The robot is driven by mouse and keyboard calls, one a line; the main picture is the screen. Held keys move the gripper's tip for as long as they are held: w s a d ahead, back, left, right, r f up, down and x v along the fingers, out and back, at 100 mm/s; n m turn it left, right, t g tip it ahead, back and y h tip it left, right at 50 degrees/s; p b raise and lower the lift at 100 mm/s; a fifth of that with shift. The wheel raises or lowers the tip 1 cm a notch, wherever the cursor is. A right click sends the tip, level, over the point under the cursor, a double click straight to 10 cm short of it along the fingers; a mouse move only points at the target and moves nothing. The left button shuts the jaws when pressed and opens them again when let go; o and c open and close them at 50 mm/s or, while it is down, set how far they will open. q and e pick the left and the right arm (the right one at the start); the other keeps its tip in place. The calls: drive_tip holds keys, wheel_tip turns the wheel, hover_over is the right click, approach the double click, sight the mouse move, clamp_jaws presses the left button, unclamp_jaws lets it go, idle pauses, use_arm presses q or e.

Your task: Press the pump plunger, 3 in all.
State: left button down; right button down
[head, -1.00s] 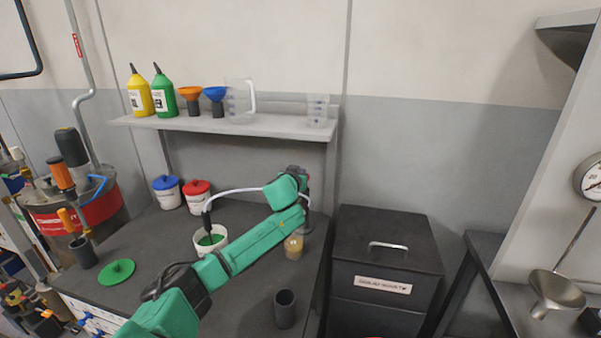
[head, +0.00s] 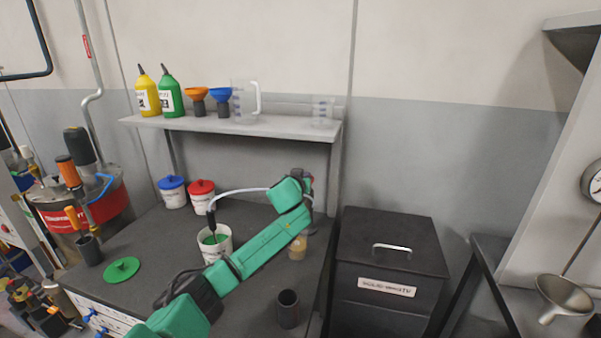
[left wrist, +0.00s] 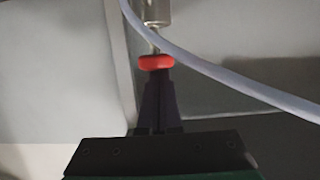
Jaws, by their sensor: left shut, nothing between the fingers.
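In the left wrist view the pump plunger has a red knob (left wrist: 156,62) on a short bare rod, running into a metal cylinder (left wrist: 154,12). My left gripper (left wrist: 157,74) is shut and empty, its fingertips right at the knob. Whether they press on it I cannot tell. In the head view my left gripper (head: 300,181) is at the pump beside the shelf's right end, and my wrist hides most of the pump. A pale hose (head: 240,192) arcs left from there to a dark nozzle over a white bucket (head: 217,251) with green contents. My right gripper is not in view.
A shelf (head: 240,127) with bottles, funnels and jugs hangs above the bench. A small jar (head: 298,250) and a dark cup (head: 288,309) stand near my forearm. Lidded white tubs (head: 174,194) stand at the back. A black cabinet (head: 388,240) stands to the right.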

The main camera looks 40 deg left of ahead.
use_arm(q)
drive_tip(key=r+b+v, duration=0.1)
drive_tip(key=b+v, duration=0.2)
drive_tip(key=v, duration=0.7)
drive_tip(key=shift+r, duration=0.45)
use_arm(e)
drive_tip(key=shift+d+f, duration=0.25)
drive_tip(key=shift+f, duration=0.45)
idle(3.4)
